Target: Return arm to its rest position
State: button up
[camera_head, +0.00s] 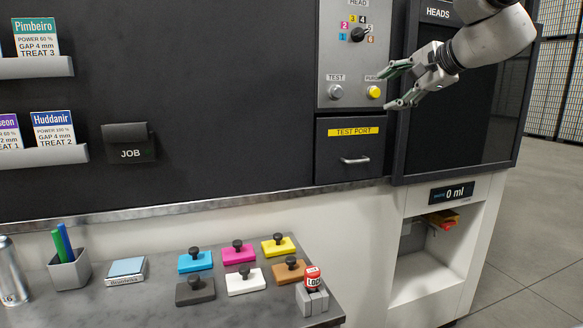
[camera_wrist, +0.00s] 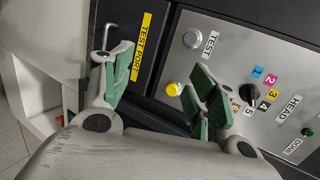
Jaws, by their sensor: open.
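My gripper (camera_head: 392,86) is open and empty in front of the machine's control panel (camera_head: 352,20), at the upper right of the head view. Its fingertips are close to the yellow PURGE button (camera_head: 374,92); I cannot tell whether they touch it. In the wrist view my gripper (camera_wrist: 160,90) shows spread fingers with green pads, and the yellow button (camera_wrist: 174,89) lies between them. The arm comes in from the top right of the head view.
The TEST PORT drawer (camera_head: 350,150) is shut below the panel. The HEADS cabinet (camera_head: 450,125) stands behind my gripper. Below it is a recess with a 0 ml display (camera_head: 452,193). A bench (camera_head: 140,300) holds coloured stamp pads, a pen cup (camera_head: 70,270) and a LOCK block (camera_head: 312,298).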

jog(key=s+d+f+n+g+h, duration=0.2)
jog(key=s+d+f+n, duration=0.1)
jog(key=s+f, duration=0.4)
jog(key=s+d+f+n+g+h, duration=0.2)
jog(key=s+f+n, duration=0.4)
jog(key=s, duration=0.6)
jog(key=s+d+f+n+g+h, duration=0.1)
jog(key=s+d+f+n+g, duration=0.2)
jog(key=s+d+f, duration=0.3)
jog(key=s+f+n, duration=0.1)
jog(key=s+f, duration=0.2)
jog(key=f, duration=0.1)
jog(key=shift+s+d+g+h, duration=0.15)
jog(key=shift+s+g+h, duration=0.15)
jog(key=shift+h, duration=0.1)
jog(key=shift+w, duration=0.1)
